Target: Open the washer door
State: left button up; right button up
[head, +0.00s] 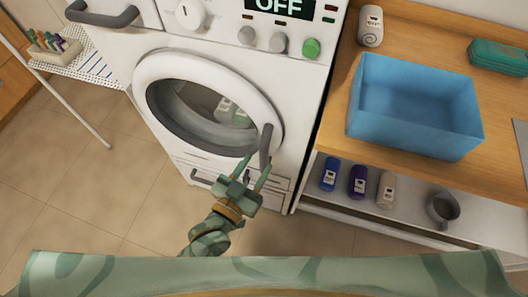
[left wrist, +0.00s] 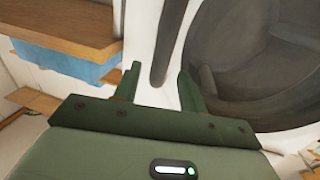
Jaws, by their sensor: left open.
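The white washer (head: 228,20) stands with its round door (head: 160,75), which looks shut, and bottles show dimly through its dark glass. The dark grey upright door handle (head: 266,148) is on the door's right edge. My left gripper (head: 256,172) is open at the lower end of this handle. In the left wrist view, the handle (left wrist: 168,35) shows between the two fingertips of my left gripper (left wrist: 159,80), nearer the right finger. I cannot tell whether a finger touches it. The door's dark glass (left wrist: 245,55) fills the right side of that view. My right gripper is not in view.
A wooden counter (head: 415,30) with a blue bin (head: 415,110) stands right of the washer. Several small bottles and a grey mug (head: 443,208) are on the shelf below. The tiled floor in front is clear.

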aim_at(261, 158)
pick_arm(q)
jog(key=shift+b+x, duration=0.3)
jog(key=shift+x, duration=2.05)
